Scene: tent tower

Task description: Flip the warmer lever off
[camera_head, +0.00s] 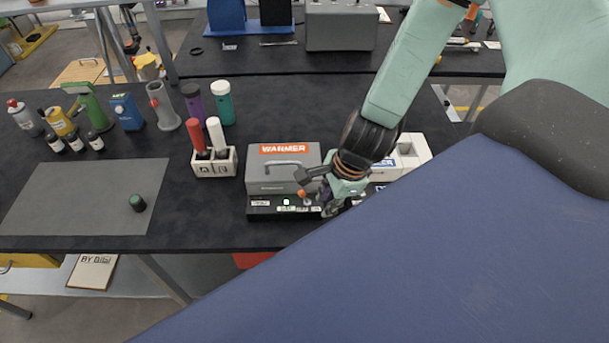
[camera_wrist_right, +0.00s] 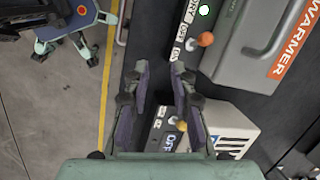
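The grey warmer (camera_head: 270,178) stands on the black bench with an orange "WARMER" label on top and a handle on its lid. It also shows at the upper right of the right wrist view (camera_wrist_right: 240,65). Its lever has an orange knob (camera_wrist_right: 205,39) beside small white labels, and a lit green-white spot is nearby. My right gripper (camera_head: 326,198) is at the warmer's front right corner in the head view. In the wrist view it (camera_wrist_right: 161,70) is open and empty, its fingertips apart from the orange knob, which lies up and right of them. My left gripper is not in view.
A white-topped unit (camera_head: 412,152) stands right of the warmer; in the wrist view, a yellow-knobbed lever (camera_wrist_right: 181,125) is near the right finger. A white holder (camera_head: 215,164) with red and white tubes stands left. The grey mat (camera_head: 85,195) carries a small dark cap (camera_head: 137,203).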

